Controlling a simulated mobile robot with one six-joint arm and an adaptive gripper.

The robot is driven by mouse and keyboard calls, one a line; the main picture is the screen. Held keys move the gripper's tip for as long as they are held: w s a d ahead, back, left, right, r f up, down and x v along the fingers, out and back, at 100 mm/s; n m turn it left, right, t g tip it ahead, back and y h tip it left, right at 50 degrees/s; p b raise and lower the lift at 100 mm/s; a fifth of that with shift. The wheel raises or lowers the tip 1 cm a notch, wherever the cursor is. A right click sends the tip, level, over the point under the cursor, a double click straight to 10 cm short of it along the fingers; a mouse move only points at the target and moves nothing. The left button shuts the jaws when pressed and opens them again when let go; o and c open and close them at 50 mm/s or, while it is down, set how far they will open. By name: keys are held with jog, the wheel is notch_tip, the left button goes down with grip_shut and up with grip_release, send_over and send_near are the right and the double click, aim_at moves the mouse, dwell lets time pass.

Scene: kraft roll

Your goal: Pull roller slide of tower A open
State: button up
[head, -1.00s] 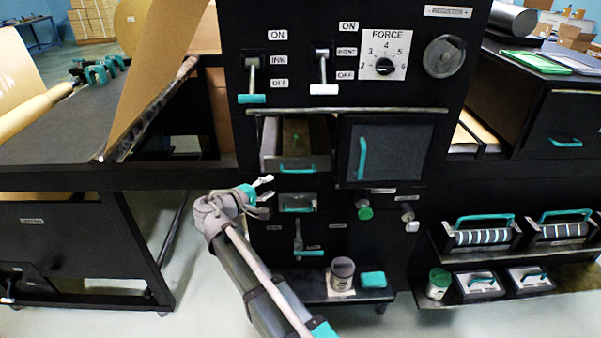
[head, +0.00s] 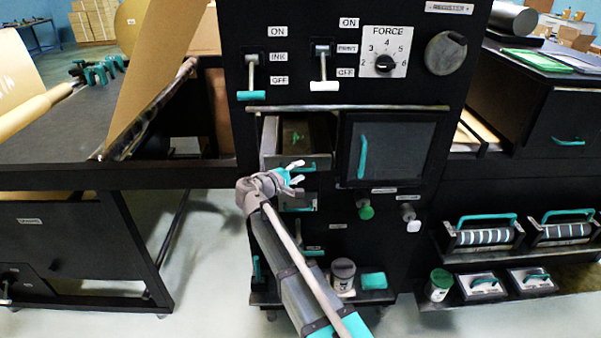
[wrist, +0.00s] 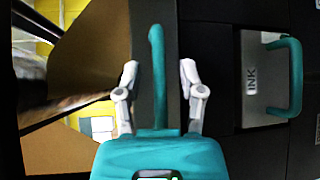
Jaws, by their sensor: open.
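The roller slide (head: 268,160) is a box-like drawer standing out from the black tower (head: 400,95), with its top open. Its front bears a teal handle (wrist: 157,70), which my gripper partly hides in the head view. My gripper (head: 296,173) is open in front of the slide. In the wrist view, my gripper (wrist: 158,75) has one pale finger on each side of the handle and the narrow dark front. The fingers look apart from the handle; contact cannot be told. I cannot read tower A's name plate.
A smaller drawer marked INK (wrist: 252,85), with its own teal handle, is just below the slide. A dark hinged door (head: 400,150) is to the right. Levers (head: 322,65) and a force dial (head: 384,64) are above. A brown sheet (head: 150,70) slants on the left.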

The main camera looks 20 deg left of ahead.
jog(key=shift+w+d, duration=0.15)
jog(key=shift+w, duration=0.35)
jog(key=shift+c, duration=0.2)
grip_shut()
